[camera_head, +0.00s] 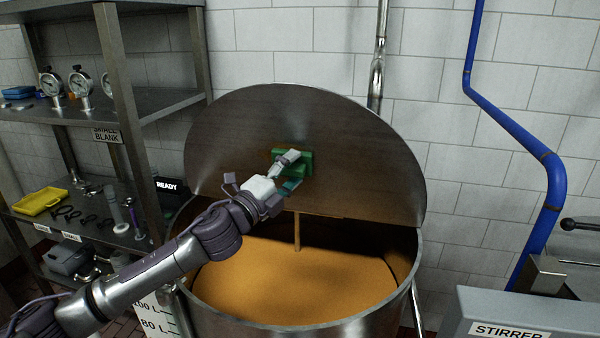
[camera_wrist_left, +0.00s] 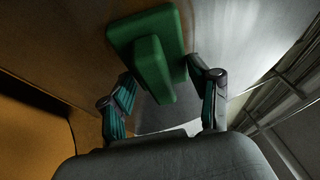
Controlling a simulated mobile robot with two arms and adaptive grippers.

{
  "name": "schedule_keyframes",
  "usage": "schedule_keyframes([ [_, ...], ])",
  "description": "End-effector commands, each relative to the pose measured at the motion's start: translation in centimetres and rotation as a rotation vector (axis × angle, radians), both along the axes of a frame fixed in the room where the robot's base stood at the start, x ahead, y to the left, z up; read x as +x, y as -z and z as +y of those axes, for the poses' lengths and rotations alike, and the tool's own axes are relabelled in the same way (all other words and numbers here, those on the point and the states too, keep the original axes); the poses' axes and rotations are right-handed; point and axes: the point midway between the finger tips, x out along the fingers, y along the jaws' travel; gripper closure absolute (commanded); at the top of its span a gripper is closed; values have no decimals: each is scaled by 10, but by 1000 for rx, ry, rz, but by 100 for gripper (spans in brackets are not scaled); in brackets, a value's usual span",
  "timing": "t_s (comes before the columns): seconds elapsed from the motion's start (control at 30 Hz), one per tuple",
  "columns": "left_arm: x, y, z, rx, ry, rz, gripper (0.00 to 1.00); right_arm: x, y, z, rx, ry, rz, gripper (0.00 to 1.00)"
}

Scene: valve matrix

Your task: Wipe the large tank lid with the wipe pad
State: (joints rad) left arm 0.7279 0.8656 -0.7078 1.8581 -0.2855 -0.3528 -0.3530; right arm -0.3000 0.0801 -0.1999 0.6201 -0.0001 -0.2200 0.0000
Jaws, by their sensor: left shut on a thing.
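The large tank lid (camera_head: 360,150) is a round steel plate, tilted up at the back of the open tank (camera_head: 320,328). The green wipe pad (camera_head: 306,161) is at the middle of the lid's inner face and appears to be against it. My left gripper (camera_head: 284,165) is shut on the pad's handle. In the left wrist view the pad (camera_wrist_left: 147,22) lies in front of the gripper (camera_wrist_left: 162,78), with a finger on each side of its handle; the lid (camera_wrist_left: 228,25) fills the background. My right gripper is out of view.
The tank holds orange liquid (camera_head: 290,288), with a thin rod standing in it. A steel shelf (camera_head: 60,112) with gauges and a yellow tray (camera_head: 38,201) stands at left. A blue pipe (camera_head: 545,205) and a stirrer box (camera_head: 530,308) are at right.

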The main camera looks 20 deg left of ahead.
Motion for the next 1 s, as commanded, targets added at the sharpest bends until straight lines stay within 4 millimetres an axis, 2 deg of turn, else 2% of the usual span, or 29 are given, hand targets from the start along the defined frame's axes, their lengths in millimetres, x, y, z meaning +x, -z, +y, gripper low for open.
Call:
schedule_keyframes([
  [0.1,0,0,14,2,-10,-1,66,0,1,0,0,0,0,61],
  [0.37,-1,0,23,1,-7,0,66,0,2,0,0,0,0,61],
  [0.7,-3,1,50,1,-8,0,66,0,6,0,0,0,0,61],
  [1.0,-4,0,61,1,-7,1,66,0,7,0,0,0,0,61],
])
